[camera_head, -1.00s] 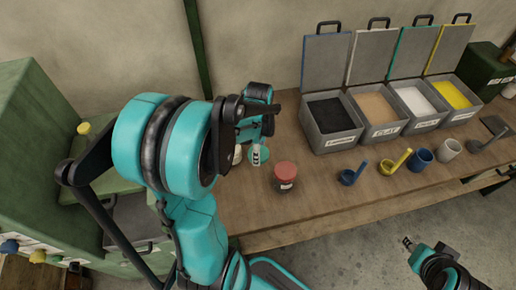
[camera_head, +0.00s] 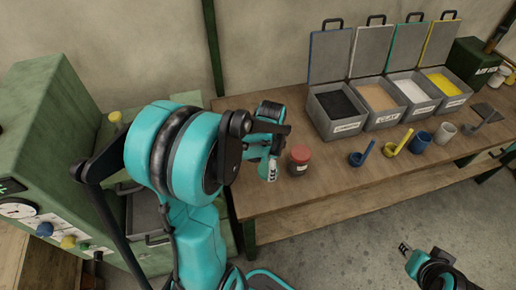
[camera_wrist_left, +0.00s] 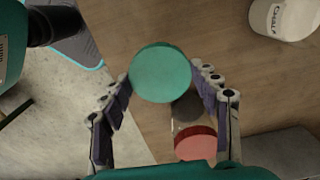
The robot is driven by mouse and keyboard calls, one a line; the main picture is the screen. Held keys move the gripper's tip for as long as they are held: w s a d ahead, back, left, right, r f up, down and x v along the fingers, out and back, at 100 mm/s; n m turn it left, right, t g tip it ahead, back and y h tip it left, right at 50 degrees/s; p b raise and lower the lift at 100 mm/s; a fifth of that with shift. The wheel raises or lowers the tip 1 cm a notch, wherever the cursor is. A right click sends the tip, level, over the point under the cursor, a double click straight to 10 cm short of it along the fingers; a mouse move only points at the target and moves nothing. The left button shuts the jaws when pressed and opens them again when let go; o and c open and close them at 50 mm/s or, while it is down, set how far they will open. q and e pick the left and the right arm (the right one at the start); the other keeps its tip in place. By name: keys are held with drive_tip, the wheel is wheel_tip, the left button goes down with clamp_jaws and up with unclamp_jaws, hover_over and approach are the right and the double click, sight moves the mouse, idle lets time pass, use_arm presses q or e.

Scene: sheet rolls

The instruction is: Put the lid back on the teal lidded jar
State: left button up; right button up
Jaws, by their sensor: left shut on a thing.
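A round teal lid (camera_wrist_left: 160,72) shows face-on in the left wrist view, between the fingertips of my left gripper (camera_wrist_left: 163,80), which is shut on it. In the head view my left gripper (camera_head: 271,170) is over the bench's front edge, just left of the red-lidded jar, with its own arm hiding much of it. A whitish container labelled CHALK (camera_wrist_left: 283,18) stands at the upper right of the wrist view, cut off by the frame. I cannot tell whether it is the teal lid's jar. My right gripper (camera_head: 405,248) is low at the right, away from the bench.
The red-lidded jar (camera_head: 299,160) stands close to the left gripper. Open grey bins (camera_head: 336,126) line the back of the bench. A blue scoop (camera_head: 360,155), yellow scoop (camera_head: 395,146) and blue cup (camera_head: 420,142) stand in front. Bare wood (camera_head: 320,185) shows near the front edge.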

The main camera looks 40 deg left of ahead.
use_arm(q)
drive_tip(key=w+d+f+n, duration=0.1)
drive_tip(key=d+n, duration=0.1)
drive_tip(key=d, duration=0.1)
drive_tip(key=w+d+f+n, duration=0.1)
drive_tip(key=d+n, duration=0.2)
drive_tip(key=w+d+f+n, duration=0.1)
drive_tip(key=d+n, duration=0.1)
drive_tip(key=d, duration=0.2)
drive_tip(key=shift+w+n, duration=0.3)
drive_tip(key=shift+w, duration=0.05)
drive_tip(key=shift+w+d+n, duration=0.1)
drive_tip(key=shift+d+n, duration=0.2)
drive_tip(key=shift+d, duration=0.05)
